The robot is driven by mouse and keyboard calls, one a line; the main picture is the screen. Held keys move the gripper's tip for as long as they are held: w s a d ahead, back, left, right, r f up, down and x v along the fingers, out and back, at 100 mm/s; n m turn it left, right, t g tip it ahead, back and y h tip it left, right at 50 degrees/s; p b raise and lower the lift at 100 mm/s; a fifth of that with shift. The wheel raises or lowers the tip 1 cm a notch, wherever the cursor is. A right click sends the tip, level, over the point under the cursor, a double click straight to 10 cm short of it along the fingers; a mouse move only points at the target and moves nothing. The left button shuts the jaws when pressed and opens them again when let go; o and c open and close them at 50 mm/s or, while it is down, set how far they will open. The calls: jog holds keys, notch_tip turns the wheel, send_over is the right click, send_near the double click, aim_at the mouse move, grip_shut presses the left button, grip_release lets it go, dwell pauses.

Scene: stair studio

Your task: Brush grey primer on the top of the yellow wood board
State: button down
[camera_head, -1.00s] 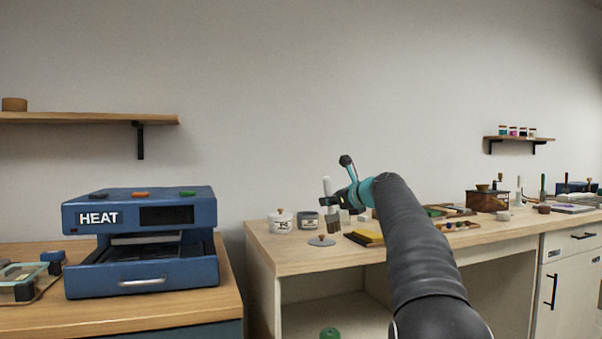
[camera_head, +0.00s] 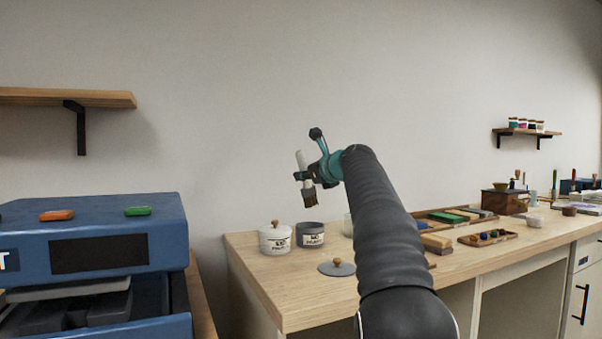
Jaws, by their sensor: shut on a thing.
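My gripper (camera_head: 304,175) is shut on a brush (camera_head: 302,160) with a white handle and brown bristles pointing down. The brush hangs in the air above two pots, tilted slightly. The grey pot (camera_head: 310,236) has a label too small to read surely and no lid on it. The white pot (camera_head: 275,241) to its left has a lid with a wooden knob. A round grey lid (camera_head: 337,268) with a wooden knob lies on the bench in front of them. The yellow board is not visible now; my arm covers that part of the bench.
The wooden bench (camera_head: 270,285) has bare room at its front left. A glass jar (camera_head: 348,226) stands by my arm. A tan block (camera_head: 437,243) and a tray of small items (camera_head: 487,237) lie to the right. A blue heat press (camera_head: 100,240) stands at left.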

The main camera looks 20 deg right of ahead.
jog(key=shift+a+f+b, duration=0.15)
jog(key=shift+f+b, duration=0.55)
jog(key=shift+f, duration=1.95)
jog(key=shift+f+b, duration=0.35)
jog(key=shift+f, duration=0.2)
notch_tip(320, 180, up, 7)
jog(key=p, duration=0.2)
send_over(303, 193)
jog(key=shift+s, duration=0.25)
dwell(0.8)
